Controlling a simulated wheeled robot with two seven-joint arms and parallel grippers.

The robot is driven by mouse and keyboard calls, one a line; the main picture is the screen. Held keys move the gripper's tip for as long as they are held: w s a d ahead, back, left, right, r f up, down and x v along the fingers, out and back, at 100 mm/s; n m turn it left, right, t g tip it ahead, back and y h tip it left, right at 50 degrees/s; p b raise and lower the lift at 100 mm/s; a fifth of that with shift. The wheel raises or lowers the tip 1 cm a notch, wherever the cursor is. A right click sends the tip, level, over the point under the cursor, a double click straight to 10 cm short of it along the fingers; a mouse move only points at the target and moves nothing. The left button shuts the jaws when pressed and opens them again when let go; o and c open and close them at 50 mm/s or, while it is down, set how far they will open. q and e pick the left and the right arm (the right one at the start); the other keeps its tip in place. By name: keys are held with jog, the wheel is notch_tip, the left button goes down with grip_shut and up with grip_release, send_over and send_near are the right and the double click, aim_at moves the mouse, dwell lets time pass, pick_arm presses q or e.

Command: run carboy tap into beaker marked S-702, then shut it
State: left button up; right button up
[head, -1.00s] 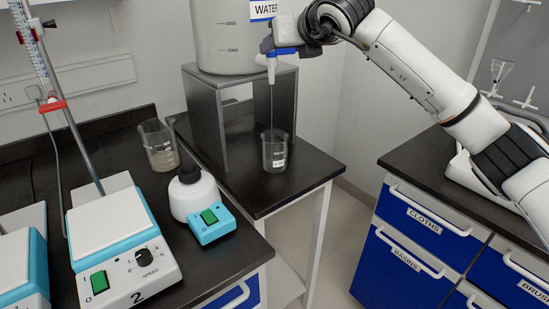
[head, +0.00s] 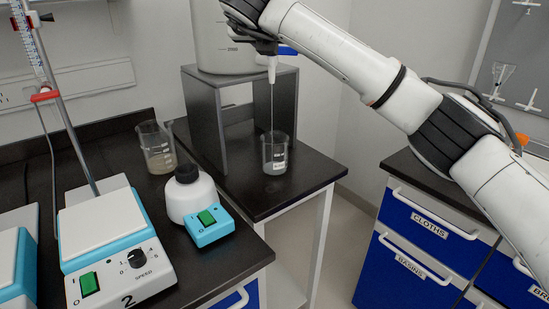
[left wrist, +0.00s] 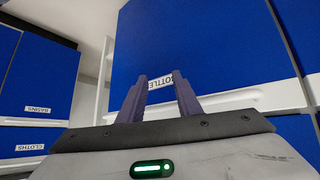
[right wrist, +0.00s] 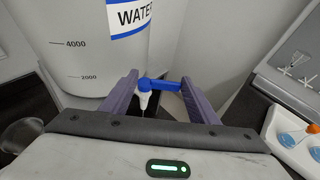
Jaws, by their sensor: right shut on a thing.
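The carboy (head: 222,40) stands on a dark stand, its WATER label showing in the right wrist view (right wrist: 130,14). Its white tap (head: 272,72) has a blue lever (right wrist: 163,85). My right gripper (right wrist: 160,92) is shut on this lever; in the head view the gripper (head: 262,42) partly hides the tap. A thin stream runs from the spout into a glass beaker (head: 274,150) below, which holds some liquid. The beaker's small label is unreadable. My left gripper (left wrist: 160,85) is open and empty, facing blue drawers.
Another beaker (head: 157,150) with cloudy liquid stands left of the stand (head: 205,120). Blue drawers (head: 415,245) stand right, across a gap.

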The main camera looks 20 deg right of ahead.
jog(key=shift+m+h, duration=0.3)
jog(key=shift+h, duration=0.1)
jog(key=m+g+h+p, duration=0.1)
jog(key=p, duration=0.1)
jog(key=a+m+g+h+p, duration=0.1)
jog(key=m+h, duration=0.1)
jog(key=shift+s+g+p, duration=0.1)
jog(key=shift+g+p, duration=0.3)
jog(key=shift+m+g+h+p, duration=0.3)
jog(key=shift+m+p, duration=0.3)
jog(key=shift+p, duration=0.25)
